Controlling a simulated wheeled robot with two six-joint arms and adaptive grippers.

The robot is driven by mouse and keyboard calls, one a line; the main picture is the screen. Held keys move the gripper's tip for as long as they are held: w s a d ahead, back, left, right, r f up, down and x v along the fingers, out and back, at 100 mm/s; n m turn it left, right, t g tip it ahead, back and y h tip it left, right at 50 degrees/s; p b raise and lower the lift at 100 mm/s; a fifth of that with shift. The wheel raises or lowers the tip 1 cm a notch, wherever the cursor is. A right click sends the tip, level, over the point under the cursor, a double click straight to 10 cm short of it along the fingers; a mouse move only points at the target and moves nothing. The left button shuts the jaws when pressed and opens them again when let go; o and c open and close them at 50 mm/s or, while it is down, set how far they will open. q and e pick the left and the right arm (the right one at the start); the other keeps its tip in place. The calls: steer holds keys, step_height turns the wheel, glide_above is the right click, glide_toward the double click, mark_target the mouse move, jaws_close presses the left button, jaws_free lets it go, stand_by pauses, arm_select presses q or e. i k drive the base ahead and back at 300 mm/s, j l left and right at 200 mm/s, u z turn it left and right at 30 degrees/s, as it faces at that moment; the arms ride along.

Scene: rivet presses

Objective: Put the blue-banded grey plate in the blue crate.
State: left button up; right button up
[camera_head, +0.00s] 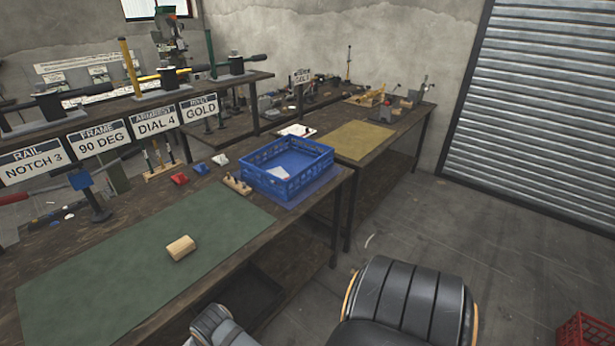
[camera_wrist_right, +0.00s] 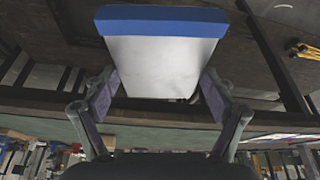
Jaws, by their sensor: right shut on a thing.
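The blue-banded grey plate (camera_wrist_right: 163,65) is in my right gripper (camera_wrist_right: 160,98), seen in the right wrist view. Its blue band runs along the end away from the gripper, and the two fingers press on its sides. The head view does not show this plate or either gripper's fingers. The blue crate (camera_head: 265,180) stands on the workbench in the middle of the head view, on a blue mat. A small pale piece (camera_head: 279,173) lies inside the crate; I cannot tell what it is.
A wooden block (camera_head: 181,248) lies on the green mat (camera_head: 110,275). Red pieces (camera_head: 180,178) and a small wooden holder (camera_head: 237,185) sit left of the crate. A shelf with sign cards (camera_head: 157,122) runs behind. A bench with a yellow mat (camera_head: 352,140) stands beyond.

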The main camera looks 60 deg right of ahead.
mark_target(299, 163)
steer(key=l+z, duration=0.25)
steer(key=l, duration=0.95)
steer(key=l+z, duration=0.2)
steer(key=l, duration=1.05)
